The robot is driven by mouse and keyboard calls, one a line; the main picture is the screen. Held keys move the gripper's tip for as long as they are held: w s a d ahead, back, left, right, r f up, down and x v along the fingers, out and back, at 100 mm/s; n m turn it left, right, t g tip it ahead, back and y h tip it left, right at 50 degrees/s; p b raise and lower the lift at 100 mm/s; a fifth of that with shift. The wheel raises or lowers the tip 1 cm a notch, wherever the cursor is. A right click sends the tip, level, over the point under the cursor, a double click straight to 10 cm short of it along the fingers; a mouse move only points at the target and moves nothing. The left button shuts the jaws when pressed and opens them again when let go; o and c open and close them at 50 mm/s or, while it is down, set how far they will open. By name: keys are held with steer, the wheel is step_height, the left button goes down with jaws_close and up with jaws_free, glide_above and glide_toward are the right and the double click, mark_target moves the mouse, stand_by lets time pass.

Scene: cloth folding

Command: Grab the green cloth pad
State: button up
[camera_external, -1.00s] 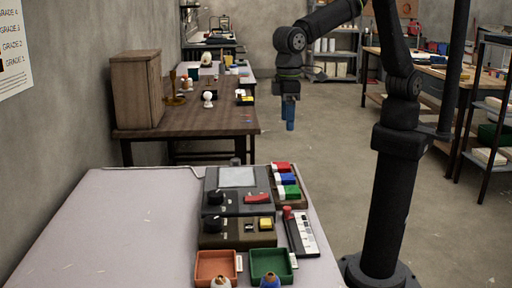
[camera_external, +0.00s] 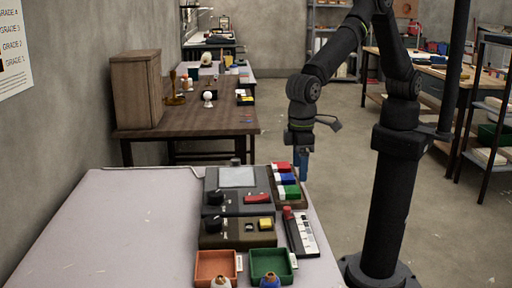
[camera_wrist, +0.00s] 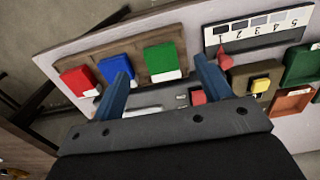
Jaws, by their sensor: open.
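The green cloth pad (camera_external: 291,191) is a small green block with a white end. It sits nearest the camera in a wooden holder, beside a blue pad (camera_external: 286,179) and a red pad (camera_external: 282,168). My gripper (camera_external: 303,178) points down with blue fingers, above and just right of the holder. In the wrist view my gripper (camera_wrist: 162,70) is open and empty. The green pad (camera_wrist: 165,58) shows between and beyond the fingertips there. The blue pad (camera_wrist: 116,69) lies near the left finger, which partly covers it.
A grey device with a screen (camera_external: 237,177) stands left of the holder. A numbered grey scale card (camera_external: 301,233), a red tray (camera_external: 216,264) and a green tray (camera_external: 268,262) are nearer the camera. The left of the light table (camera_external: 110,225) is clear.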

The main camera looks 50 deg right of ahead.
mark_target(298, 189)
steer(key=shift+w+f, duration=0.1)
steer(key=shift+f, duration=3.1)
steer(key=c, duration=1.1)
